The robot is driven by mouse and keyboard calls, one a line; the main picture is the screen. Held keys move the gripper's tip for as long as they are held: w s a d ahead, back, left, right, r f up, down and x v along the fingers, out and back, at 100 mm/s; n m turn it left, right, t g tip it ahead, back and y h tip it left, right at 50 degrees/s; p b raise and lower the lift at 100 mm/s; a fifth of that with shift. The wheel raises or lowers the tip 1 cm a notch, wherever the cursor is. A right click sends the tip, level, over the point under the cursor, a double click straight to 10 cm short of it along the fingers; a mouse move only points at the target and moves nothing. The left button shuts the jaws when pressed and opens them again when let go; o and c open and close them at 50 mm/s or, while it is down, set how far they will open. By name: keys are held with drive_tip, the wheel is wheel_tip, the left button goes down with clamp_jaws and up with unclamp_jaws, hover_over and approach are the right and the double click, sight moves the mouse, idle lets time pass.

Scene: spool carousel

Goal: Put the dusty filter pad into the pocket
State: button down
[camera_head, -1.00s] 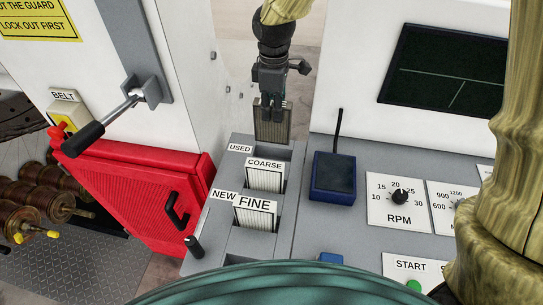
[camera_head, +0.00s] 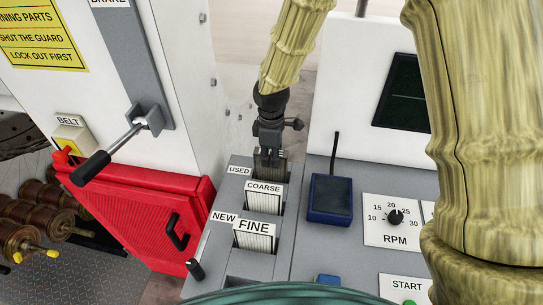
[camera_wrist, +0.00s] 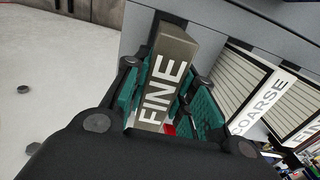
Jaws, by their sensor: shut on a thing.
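The dusty filter pad (camera_head: 270,163) is grey-brown and is held upright in my gripper (camera_head: 269,150) at the rear USED pocket of the console. Its lower part appears to be down in that pocket, but I cannot tell how deep. In the wrist view the pad (camera_wrist: 176,45) shows a FINE label on its top edge, between the teal finger pads of my gripper (camera_wrist: 163,95). The USED label (camera_head: 239,171) is left of the pocket.
A COARSE pad (camera_head: 263,200) and a clean FINE pad (camera_head: 254,236) stand in the pockets in front. A blue box with an antenna (camera_head: 330,198) is close on the right. A white wall (camera_head: 185,90) and red guard (camera_head: 140,215) are on the left.

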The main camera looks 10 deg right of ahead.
drive_tip(key=shift+f, duration=0.55)
drive_tip(key=shift+f, duration=0.15)
drive_tip(key=c, duration=1.2)
unclamp_jaws()
drive_tip(key=shift+o, duration=0.2)
drive_tip(key=shift+r, duration=0.2)
drive_tip(key=shift+r+b, duration=2.15)
drive_tip(key=shift+r, duration=3.8)
